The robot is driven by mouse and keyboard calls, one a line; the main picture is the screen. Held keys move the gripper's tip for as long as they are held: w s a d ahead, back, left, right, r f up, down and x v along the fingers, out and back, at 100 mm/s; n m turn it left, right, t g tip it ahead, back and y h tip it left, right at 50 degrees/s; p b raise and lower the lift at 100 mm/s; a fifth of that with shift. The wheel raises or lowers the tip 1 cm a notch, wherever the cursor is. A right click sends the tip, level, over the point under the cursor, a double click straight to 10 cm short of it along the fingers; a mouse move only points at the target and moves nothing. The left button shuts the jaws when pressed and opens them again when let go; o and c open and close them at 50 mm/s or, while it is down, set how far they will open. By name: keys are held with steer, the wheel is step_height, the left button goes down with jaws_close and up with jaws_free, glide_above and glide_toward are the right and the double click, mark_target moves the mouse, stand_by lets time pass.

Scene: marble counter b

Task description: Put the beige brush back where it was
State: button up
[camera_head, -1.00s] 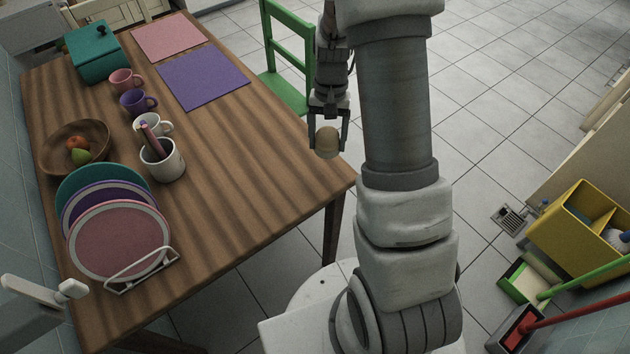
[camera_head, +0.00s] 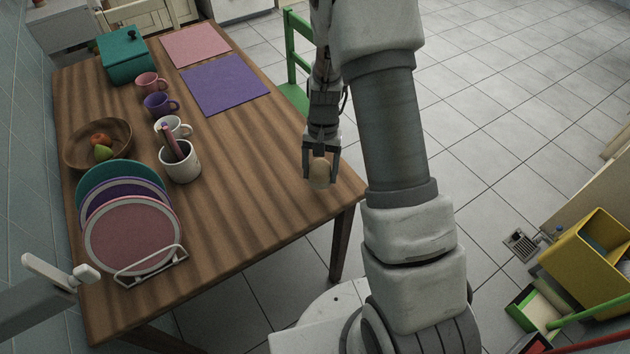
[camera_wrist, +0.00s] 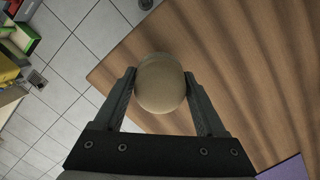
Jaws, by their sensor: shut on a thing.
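The beige brush (camera_head: 321,174) is a rounded, tan object held between the fingers of my gripper (camera_head: 320,165). In the head view it is at the right edge of the wooden table, near the front right corner. In the wrist view the beige brush (camera_wrist: 161,84) shows as a smooth rounded form between both fingers of my gripper (camera_wrist: 161,90), over the table's edge. My gripper is shut on it. The rest of its shape is hidden, and I cannot tell how high above the table it is.
The wooden table (camera_head: 240,170) has clear room in its middle and front right. At its left stand a white pot (camera_head: 181,163) with sticks in it, several mugs, a fruit bowl (camera_head: 70,150) and a plate rack (camera_head: 152,266). A green chair (camera_head: 291,70) stands behind the table edge.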

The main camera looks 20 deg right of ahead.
mark_target(315, 189)
steer(key=shift+w+a+f, duration=0.4)
steer(key=shift+a+f, duration=0.05)
steer(key=shift+a, duration=0.1)
steer(key=shift+f, duration=2)
